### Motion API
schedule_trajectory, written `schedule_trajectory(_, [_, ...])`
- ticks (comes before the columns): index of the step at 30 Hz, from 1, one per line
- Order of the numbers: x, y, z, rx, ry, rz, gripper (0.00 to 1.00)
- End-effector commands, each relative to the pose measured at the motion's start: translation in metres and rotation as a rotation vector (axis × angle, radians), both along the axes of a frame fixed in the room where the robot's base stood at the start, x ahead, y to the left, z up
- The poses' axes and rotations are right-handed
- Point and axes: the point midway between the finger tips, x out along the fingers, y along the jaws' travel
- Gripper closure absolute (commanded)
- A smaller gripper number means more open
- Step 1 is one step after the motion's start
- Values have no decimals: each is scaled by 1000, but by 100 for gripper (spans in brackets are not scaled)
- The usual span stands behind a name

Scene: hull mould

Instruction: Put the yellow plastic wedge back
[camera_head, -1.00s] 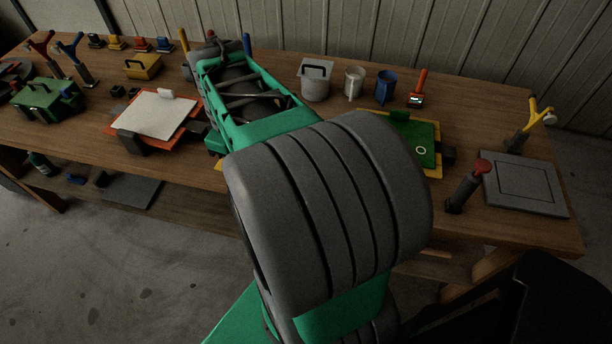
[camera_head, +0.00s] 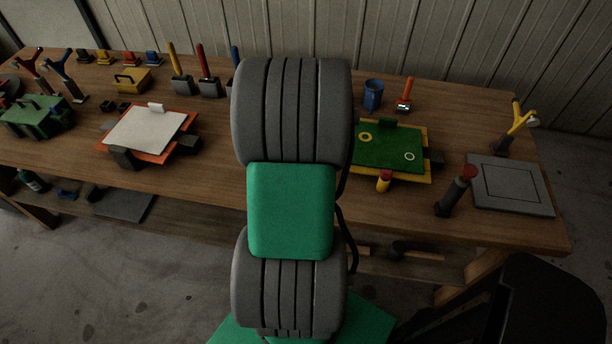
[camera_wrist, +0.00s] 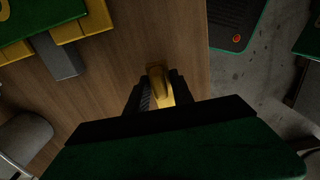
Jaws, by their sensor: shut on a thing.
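My gripper (camera_wrist: 160,90) shows in the wrist view, with its dark fingers shut on a small yellow piece (camera_wrist: 159,85), which looks like the yellow plastic wedge. The piece sticks out beyond the fingertips, over the wooden table top near its edge. Its lower part is hidden between the fingers. I cannot tell whether it touches the table. In the head view my arm hides the gripper and the held piece.
A green board in a yellow frame (camera_head: 389,147) lies on the table (camera_head: 215,180); its frame also shows in the wrist view (camera_wrist: 98,16). Right of it stand a red-topped grey post (camera_head: 456,190) and a grey plate (camera_head: 510,186). A clipboard-like white panel (camera_head: 146,129) lies left.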

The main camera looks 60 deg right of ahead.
Motion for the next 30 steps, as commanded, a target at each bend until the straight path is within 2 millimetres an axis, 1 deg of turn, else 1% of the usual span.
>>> schedule_trajectory(3, [-1, 1, -22, 4, 3, 0, 100])
schedule_trajectory(5, [0, 0, -29, 3, 1, 0, 100])
schedule_trajectory(12, [0, 0, -31, 0, 0, -1, 100])
schedule_trajectory(15, [0, 0, -35, 0, 0, -1, 100])
schedule_trajectory(16, [0, 0, -34, 0, 0, -1, 70])
schedule_trajectory(23, [0, 0, -33, 1, 0, -1, 51])
schedule_trajectory(24, [0, 0, -33, 1, 0, -1, 50])
schedule_trajectory(30, [0, 0, -33, 1, 0, -1, 50])
